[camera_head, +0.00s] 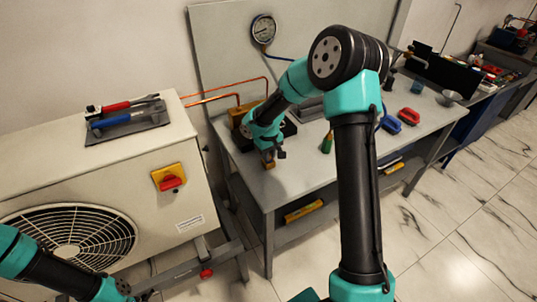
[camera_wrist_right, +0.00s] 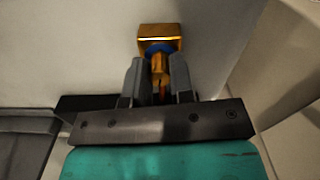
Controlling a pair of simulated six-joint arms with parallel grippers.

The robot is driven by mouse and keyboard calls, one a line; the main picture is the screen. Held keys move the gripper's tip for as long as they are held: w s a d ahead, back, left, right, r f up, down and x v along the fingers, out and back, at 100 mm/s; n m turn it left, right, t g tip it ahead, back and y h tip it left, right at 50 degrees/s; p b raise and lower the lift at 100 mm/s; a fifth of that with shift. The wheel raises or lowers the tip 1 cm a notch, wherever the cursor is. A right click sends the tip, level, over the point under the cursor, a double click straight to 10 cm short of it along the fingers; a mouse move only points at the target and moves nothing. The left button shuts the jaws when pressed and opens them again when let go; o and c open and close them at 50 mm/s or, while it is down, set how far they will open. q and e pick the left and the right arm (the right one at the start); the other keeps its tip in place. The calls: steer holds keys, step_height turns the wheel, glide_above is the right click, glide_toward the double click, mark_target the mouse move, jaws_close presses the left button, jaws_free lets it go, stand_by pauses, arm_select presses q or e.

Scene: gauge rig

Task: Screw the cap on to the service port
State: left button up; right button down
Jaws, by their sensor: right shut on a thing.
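My right gripper (camera_head: 268,152) is shut on a small brass cap (camera_wrist_right: 159,66) over the near left corner of the workbench. In the right wrist view the fingers of my right gripper (camera_wrist_right: 159,80) close on the cap from both sides. A blue ring (camera_wrist_right: 157,49) shows just beyond the cap, against a square brass block (camera_wrist_right: 160,32), which I take for the service port's body. The cap and block look in line; I cannot tell whether the threads are engaged.
An outdoor unit (camera_head: 130,160) with pliers on top stands left.

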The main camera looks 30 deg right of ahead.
steer(key=m, duration=0.5)
stand_by(0.4)
steer(key=shift+m, duration=0.9)
steer(key=m, duration=0.3)
steer(key=shift+m, duration=0.3)
steer(key=shift+m, duration=1.3)
steer(key=c, duration=1.1)
jaws_free()
steer(key=shift+c, duration=0.2)
